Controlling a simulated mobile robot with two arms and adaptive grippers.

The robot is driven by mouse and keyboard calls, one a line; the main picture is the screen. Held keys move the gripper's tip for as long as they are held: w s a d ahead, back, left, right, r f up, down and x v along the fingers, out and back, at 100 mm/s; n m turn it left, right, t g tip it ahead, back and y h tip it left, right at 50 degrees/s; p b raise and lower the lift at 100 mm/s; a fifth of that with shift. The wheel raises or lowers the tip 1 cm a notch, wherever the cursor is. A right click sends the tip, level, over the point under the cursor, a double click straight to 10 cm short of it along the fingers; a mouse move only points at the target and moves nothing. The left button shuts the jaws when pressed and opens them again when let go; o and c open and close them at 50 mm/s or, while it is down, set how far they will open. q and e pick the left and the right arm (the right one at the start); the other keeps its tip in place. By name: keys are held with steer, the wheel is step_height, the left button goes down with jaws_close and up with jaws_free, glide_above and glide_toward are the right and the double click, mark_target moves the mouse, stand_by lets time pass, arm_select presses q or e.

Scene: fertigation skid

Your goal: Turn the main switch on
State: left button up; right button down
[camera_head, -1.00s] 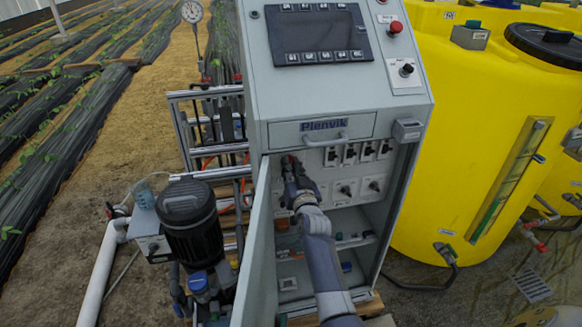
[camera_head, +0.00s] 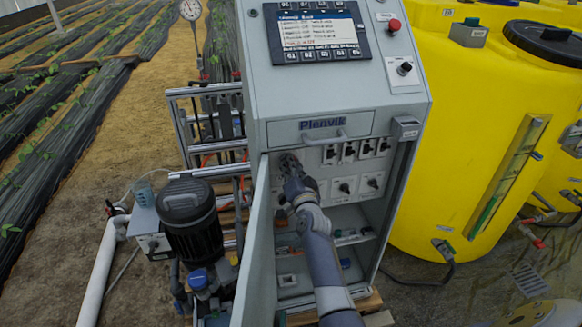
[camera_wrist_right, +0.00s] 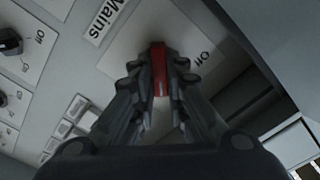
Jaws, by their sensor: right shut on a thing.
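The main switch shows in the right wrist view as a red handle (camera_wrist_right: 159,70) on a pale plate, under a "Mains" label (camera_wrist_right: 105,20). An "Off" mark is printed to the right of the handle. My right gripper (camera_wrist_right: 160,84) is shut on the red handle, one finger on each side. In the head view my right gripper (camera_head: 290,166) reaches into the open cabinet (camera_head: 255,118) at its upper left and mostly hides the switch. The screen (camera_head: 315,32) on top of the cabinet is lit with lines of text. My left gripper is not in view.
The cabinet door (camera_head: 256,245) stands open just left of my right arm. Breakers (camera_head: 349,151) and small rotary switches (camera_head: 345,187) sit right of the gripper. A black pump motor (camera_head: 191,215) stands left, a yellow tank (camera_head: 465,140) right.

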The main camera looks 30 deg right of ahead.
stand_by(0.4)
steer(key=c, duration=1.6)
jaws_free()
steer(key=v, duration=0.7)
steer(key=shift+s, duration=0.25)
